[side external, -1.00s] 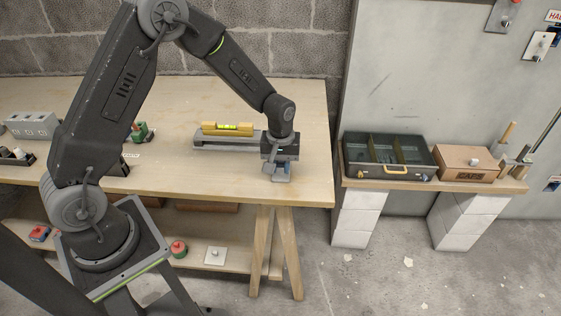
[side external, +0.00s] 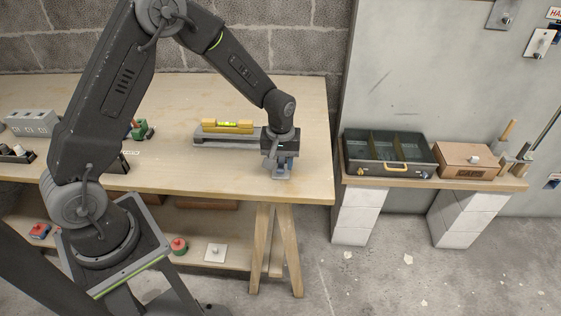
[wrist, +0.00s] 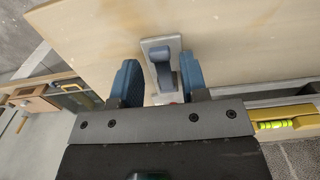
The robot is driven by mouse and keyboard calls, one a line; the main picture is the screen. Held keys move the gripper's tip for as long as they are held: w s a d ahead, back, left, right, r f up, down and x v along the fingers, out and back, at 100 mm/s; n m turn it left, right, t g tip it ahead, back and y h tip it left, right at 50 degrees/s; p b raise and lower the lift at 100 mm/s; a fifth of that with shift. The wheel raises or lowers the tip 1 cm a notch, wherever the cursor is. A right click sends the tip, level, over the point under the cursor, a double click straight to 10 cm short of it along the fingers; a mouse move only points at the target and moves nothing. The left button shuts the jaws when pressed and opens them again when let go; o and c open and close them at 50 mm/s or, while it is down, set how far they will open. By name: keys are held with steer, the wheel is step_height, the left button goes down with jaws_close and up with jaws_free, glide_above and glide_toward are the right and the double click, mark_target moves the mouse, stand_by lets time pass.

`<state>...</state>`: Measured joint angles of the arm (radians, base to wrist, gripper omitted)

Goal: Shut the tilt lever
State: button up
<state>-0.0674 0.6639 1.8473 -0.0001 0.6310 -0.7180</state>
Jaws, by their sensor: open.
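The tilt lever (wrist: 163,68) is a blue-grey piece standing on a light grey plate (wrist: 158,43) on the bench, in the wrist view. My gripper (wrist: 159,64) is open, with one blue finger on each side of the lever. The right finger looks very close to it; I cannot tell whether they touch. In the side view my gripper (side external: 281,163) is low over the bench near its front right corner, and it hides most of the lever there. The lower part of the lever is hidden by my gripper in the wrist view.
A yellow spirit level (side external: 228,127) lies on a grey rail (side external: 212,141) just behind my gripper. A green object (side external: 142,131) and a grey block (side external: 32,123) stand further left. The bench (side external: 308,185) ends close on the right; an open toolbox (side external: 390,170) stands beyond the gap.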

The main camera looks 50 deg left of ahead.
steer(key=shift+r, duration=3.3)
